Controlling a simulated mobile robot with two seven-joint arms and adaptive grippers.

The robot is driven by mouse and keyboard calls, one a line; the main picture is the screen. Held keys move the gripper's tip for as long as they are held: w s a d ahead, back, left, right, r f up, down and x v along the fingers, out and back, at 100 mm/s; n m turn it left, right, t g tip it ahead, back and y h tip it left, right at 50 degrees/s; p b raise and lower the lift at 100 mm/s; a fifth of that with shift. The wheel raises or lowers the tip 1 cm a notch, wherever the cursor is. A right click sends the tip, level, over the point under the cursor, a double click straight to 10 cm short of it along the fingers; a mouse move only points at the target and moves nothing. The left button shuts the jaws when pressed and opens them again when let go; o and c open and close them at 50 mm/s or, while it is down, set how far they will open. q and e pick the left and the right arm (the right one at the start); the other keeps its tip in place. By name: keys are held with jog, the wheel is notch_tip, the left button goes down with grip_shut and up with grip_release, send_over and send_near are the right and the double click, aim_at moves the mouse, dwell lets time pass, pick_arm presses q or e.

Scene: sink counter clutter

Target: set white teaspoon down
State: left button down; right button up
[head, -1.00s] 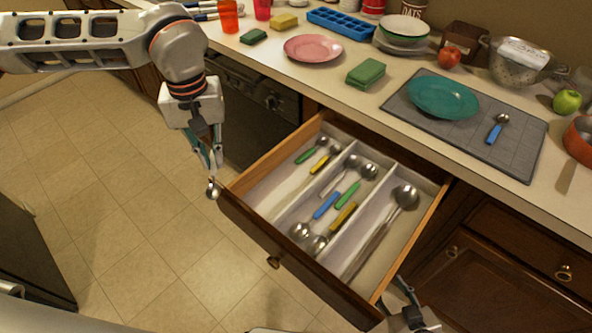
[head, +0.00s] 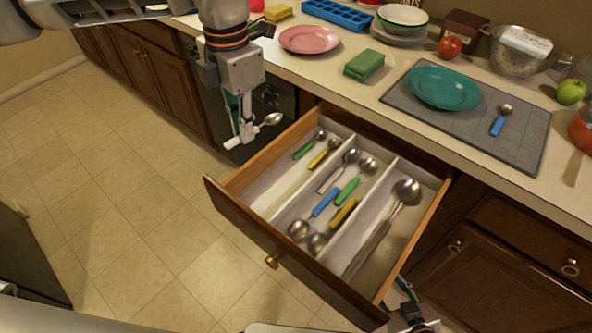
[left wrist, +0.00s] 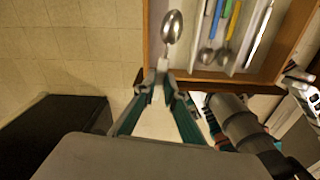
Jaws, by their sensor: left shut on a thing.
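My left gripper (head: 244,138) is shut on the white teaspoon (head: 270,119). It holds the spoon in the air just beyond the open drawer's left side. The metal bowl points toward the drawer and the white handle sticks out to the left. The open drawer (head: 290,262) has three compartments. My right gripper (head: 410,308) is low by the drawer's front right corner; its fingers are partly hidden.
The left compartment holds green and yellow teaspoons (head: 318,160); the middle one holds several spoons (head: 347,190); the right one holds a large spoon (head: 405,190). On the counter are a grey mat (head: 520,150), a teal plate (head: 443,88), a blue-handled spoon (head: 497,126) and a green sponge (head: 364,66).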

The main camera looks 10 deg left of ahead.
pick_arm(q)
jog(key=shift+d+n, duration=0.3)
jog(key=shift+n, duration=0.4)
jog(key=shift+f, duration=0.35)
jog(key=b, duration=0.1)
send_over(258, 194)
notch_tip(258, 194, down, 14)
jog(key=shift+f, duration=0.8)
notch_tip(258, 194, down, 4)
jog(key=shift+r, duration=0.2)
